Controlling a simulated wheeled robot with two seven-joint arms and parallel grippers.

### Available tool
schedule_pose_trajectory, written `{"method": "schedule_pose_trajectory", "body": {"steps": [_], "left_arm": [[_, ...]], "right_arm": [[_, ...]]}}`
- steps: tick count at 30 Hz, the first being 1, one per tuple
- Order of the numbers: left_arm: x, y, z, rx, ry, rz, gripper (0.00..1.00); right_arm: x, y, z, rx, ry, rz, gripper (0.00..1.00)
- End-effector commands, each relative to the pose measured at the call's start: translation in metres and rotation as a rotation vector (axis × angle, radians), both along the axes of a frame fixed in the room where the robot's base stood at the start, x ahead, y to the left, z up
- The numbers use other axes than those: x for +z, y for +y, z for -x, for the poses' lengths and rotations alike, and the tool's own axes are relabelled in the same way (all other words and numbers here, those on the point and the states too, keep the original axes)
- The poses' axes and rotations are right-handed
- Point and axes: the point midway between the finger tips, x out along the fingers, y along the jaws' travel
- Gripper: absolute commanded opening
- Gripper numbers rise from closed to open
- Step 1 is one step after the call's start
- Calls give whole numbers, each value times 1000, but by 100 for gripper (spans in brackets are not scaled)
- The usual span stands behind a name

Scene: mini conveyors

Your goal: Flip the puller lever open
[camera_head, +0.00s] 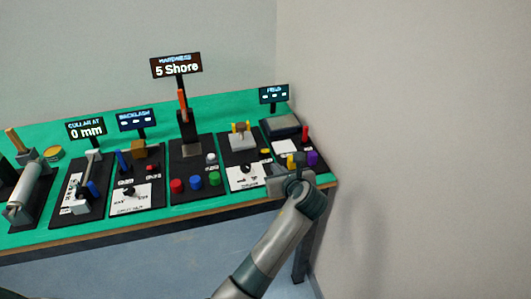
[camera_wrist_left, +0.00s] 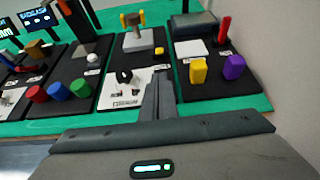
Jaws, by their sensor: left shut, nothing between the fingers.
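No label reading "puller" is legible, so I cannot be sure which lever is meant. Another station has a grey block with yellow prongs (camera_head: 241,136), also in the left wrist view (camera_wrist_left: 137,38), and a black knob (camera_wrist_left: 124,76). My left gripper (camera_head: 287,180) is shut and empty at the table's front right. In the left wrist view its fingers (camera_wrist_left: 160,90) point between the knob board and the rightmost board. My right gripper is not in view.
On the rightmost board are a yellow cylinder (camera_wrist_left: 198,70), a purple one (camera_wrist_left: 233,67) and a red lever (camera_wrist_left: 224,30), close to my gripper. The hardness station (camera_head: 187,127) stands tall mid-table. A wall (camera_head: 400,150) bounds the right side.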

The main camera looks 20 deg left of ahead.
Motion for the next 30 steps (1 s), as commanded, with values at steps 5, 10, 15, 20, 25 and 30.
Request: {"method": "schedule_pose_trajectory", "body": {"steps": [5,10,15,20,25,30], "left_arm": [[1,-1,-1,-4,2,-10,0],[2,0,-1,-4,1,-9,0],[1,1,-3,-3,1,-9,0],[-3,6,-11,-2,0,-9,0],[-12,17,-25,-2,2,-11,0],[-24,30,-45,-2,3,-9,0]], "right_arm": [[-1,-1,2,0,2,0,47],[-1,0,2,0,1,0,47],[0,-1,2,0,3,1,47],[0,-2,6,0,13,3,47],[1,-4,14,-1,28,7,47],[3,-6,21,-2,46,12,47]]}}
